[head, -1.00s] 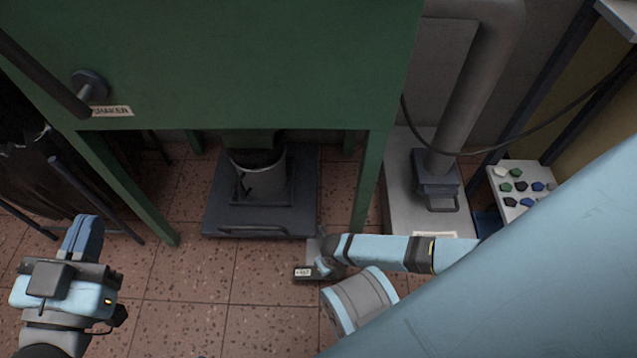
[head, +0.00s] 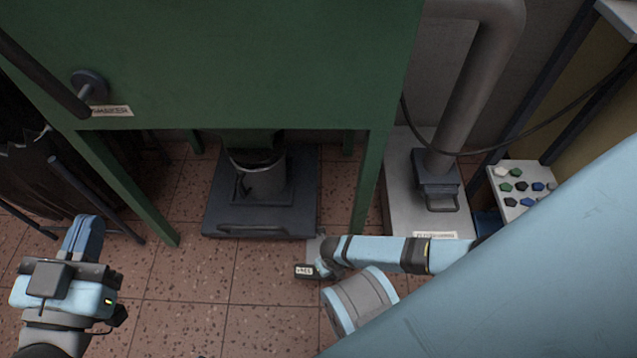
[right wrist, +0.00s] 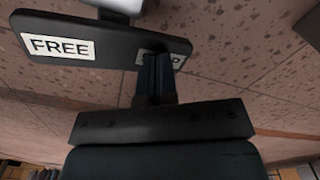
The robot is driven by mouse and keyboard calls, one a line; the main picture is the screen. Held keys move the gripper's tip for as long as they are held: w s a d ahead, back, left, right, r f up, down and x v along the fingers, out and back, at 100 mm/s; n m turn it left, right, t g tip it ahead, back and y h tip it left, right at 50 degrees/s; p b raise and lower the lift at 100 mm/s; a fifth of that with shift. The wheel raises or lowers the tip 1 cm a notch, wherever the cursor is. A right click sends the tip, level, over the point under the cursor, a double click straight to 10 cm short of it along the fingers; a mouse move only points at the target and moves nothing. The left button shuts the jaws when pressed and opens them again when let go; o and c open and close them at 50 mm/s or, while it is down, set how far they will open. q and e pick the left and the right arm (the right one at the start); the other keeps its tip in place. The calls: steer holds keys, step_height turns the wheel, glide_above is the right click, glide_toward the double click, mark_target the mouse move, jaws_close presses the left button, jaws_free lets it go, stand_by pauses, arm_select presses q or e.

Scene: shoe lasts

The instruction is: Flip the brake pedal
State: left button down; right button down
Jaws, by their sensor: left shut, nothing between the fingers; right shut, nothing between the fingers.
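The brake pedal is a dark bar low over the tiled floor, in front of the green machine. In the head view its left end (head: 304,271) shows a small white label, and my right arm covers its right part. In the right wrist view the pedal (right wrist: 112,42) has a white FREE label at its left end and a second label partly hidden by my fingers. My right gripper (right wrist: 160,62) is shut and empty, its tips over the pedal's right end; I cannot tell whether they touch. My left gripper (head: 84,236) is shut and empty at the far left, away from the pedal.
The green machine (head: 230,65) stands on legs behind the pedal. Under it a metal pot (head: 262,182) sits on a dark platform (head: 225,215). Floor tiles (head: 190,290) at front left are clear.

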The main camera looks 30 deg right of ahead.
steer(key=shift+r+p, duration=0.95)
step_height(320, 180, up, 2)
steer(key=shift+p, duration=0.95)
step_height(320, 180, up, 3)
steer(key=shift+f+p, duration=0.2)
steer(key=shift+p, duration=1)
steer(key=shift+r+p, duration=0.25)
steer(key=shift+p, duration=0.05)
arm_select(q)
steer(key=s+n, duration=0.1)
steer(key=s+d+n+g, duration=0.1)
steer(key=s+d+n+g+y, duration=0.1)
steer(key=n, duration=0.1)
steer(key=shift+s+f, duration=0.1)
steer(key=shift+f, duration=0.3)
steer(key=shift+a+r, duration=0.1)
steer(key=shift+r, duration=0.2)
